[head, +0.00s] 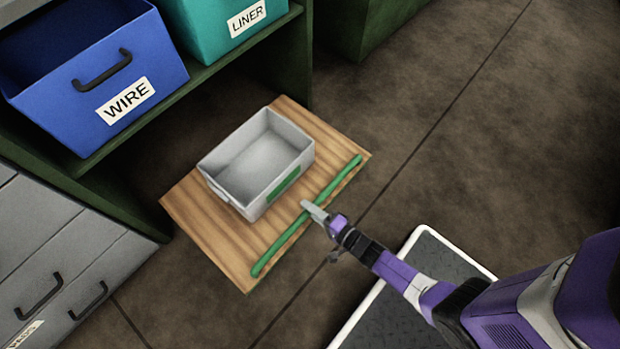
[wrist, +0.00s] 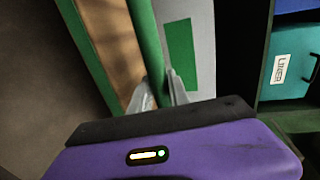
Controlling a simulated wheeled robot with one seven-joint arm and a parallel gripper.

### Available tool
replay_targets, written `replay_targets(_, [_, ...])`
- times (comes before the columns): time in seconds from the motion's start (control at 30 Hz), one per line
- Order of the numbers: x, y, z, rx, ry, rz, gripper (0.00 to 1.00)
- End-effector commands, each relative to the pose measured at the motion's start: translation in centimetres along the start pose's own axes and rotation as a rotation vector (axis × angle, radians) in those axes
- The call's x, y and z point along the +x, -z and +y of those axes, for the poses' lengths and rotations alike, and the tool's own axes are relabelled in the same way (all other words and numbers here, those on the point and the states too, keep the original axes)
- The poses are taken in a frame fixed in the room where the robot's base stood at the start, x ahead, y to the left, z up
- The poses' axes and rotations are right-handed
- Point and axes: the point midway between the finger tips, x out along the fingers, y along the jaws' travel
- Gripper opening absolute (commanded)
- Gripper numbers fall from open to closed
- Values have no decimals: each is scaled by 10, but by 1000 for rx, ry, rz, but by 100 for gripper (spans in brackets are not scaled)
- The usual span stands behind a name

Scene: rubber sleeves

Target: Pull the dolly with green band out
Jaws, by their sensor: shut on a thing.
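The dolly (head: 222,234) is a flat wooden board on the floor, with a green bar along its front edge. In the wrist view its wooden top (wrist: 112,40) shows beside the green bar (wrist: 146,45). A grey open box (head: 225,190) with a green patch on its front stands on the board and looks empty. My gripper (head: 308,208) is shut on the green bar near its middle. In the wrist view the gripper's fingertips (wrist: 160,88) are at the bar, one on each side. Any wheels under the board are hidden.
A dark green shelf unit (head: 200,78) stands behind, with a blue WIRE bin (head: 60,80) and a teal LINER bin (head: 200,35). Grey drawers (head: 75,245) are at left. Bare floor (head: 450,150) lies to the right.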

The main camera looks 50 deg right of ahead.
Motion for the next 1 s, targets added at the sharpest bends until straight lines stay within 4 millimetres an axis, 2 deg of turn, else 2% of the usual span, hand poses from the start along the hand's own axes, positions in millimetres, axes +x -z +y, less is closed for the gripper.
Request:
replay_targets(0.3, [-1,0,1,0,-3,0,0])
replay_targets(0.33, [-1,0,1,0,-3,0,28])
replay_targets(0.4, [-1,0,1,0,-2,0,41])
replay_targets(0.77, [-3,0,0,0,-1,0,42])
replay_targets(1.0, [-36,0,-1,-1,-4,0,42])
